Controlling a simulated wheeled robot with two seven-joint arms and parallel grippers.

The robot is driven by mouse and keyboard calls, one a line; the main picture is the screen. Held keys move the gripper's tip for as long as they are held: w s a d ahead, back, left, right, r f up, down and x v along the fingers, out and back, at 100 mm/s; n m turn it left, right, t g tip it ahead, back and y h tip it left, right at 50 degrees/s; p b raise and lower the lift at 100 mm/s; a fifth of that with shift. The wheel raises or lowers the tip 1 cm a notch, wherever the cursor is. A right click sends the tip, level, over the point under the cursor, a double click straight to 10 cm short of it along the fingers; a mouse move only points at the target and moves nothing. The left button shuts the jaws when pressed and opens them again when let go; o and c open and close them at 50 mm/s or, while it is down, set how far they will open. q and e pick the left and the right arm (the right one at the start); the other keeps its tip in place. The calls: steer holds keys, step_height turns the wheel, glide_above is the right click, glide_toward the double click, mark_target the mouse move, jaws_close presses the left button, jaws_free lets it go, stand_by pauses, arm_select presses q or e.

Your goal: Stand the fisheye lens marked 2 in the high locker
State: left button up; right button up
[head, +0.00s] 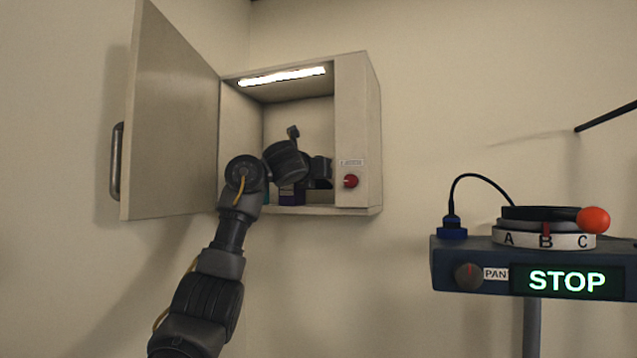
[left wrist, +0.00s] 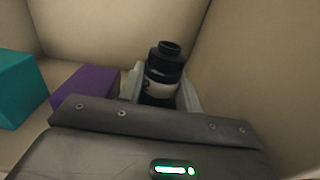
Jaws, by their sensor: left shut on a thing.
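The high locker (head: 370,130) hangs on the wall with its door open to the left. My left arm reaches into it, and the left gripper (head: 322,172) is inside, low and near the right side of the opening. In the left wrist view my left gripper (left wrist: 162,92) is shut on a black lens (left wrist: 166,62) with a pale band. The lens looks roughly upright between the fingers, near the locker's inner walls. Its lower part is hidden, so I cannot tell whether it touches the floor. My right gripper is not in view.
A purple box (left wrist: 88,84) and a teal box (left wrist: 18,90) stand left of the lens inside the locker. The open door (head: 172,110) is left of my arm. A red knob (head: 351,181) is on the locker front. A control box (head: 450,265) reading STOP stands at right.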

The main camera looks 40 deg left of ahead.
mark_target(319, 184)
arm_select(q)
steer(key=shift+s+f, duration=0.1)
steer(key=shift+f, duration=0.25)
step_height(319, 184, down, 2)
steer(key=shift+f+p, duration=0.2)
steer(key=shift+p, duration=0.55)
steer(key=shift+w+a+f, duration=0.15)
steer(key=shift+w+f, duration=0.1)
steer(key=shift+f, duration=0.15)
steer(key=shift+s, duration=0.1)
steer(key=shift+f, duration=0.15)
steer(key=o, duration=1.1)
